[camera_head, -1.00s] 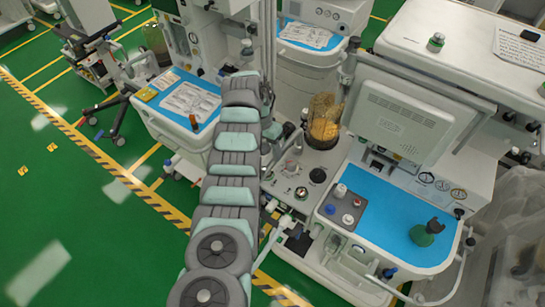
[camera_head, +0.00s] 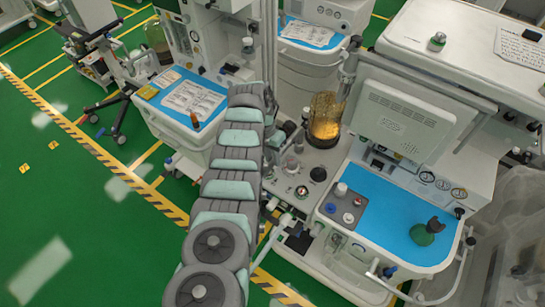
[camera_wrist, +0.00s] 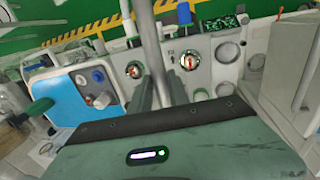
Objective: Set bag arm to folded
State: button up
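A grey upright bar (camera_wrist: 151,45) runs down the wrist view to between the two grey fingers of my gripper (camera_wrist: 160,95). I cannot tell whether the fingers touch it. It may be the bag arm, but I cannot be sure. In the head view, a thin upright pole (camera_head: 269,40) rises behind the far end of my arm, which hides its lower part. My gripper is hidden there by my arm links. A white jointed piece (camera_head: 284,221) sticks out at the anaesthesia machine's front, beside my arm.
The machine's blue worktop (camera_head: 385,225) lies right of my arm, with a green-based black item (camera_head: 428,232) on it. An amber-filled canister (camera_head: 325,120) and a monitor (camera_head: 400,115) stand behind. A second cart's blue top (camera_head: 185,95) is at left. Green floor (camera_head: 95,215) is open at left.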

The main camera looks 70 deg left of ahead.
grip_shut()
dwell(0.9)
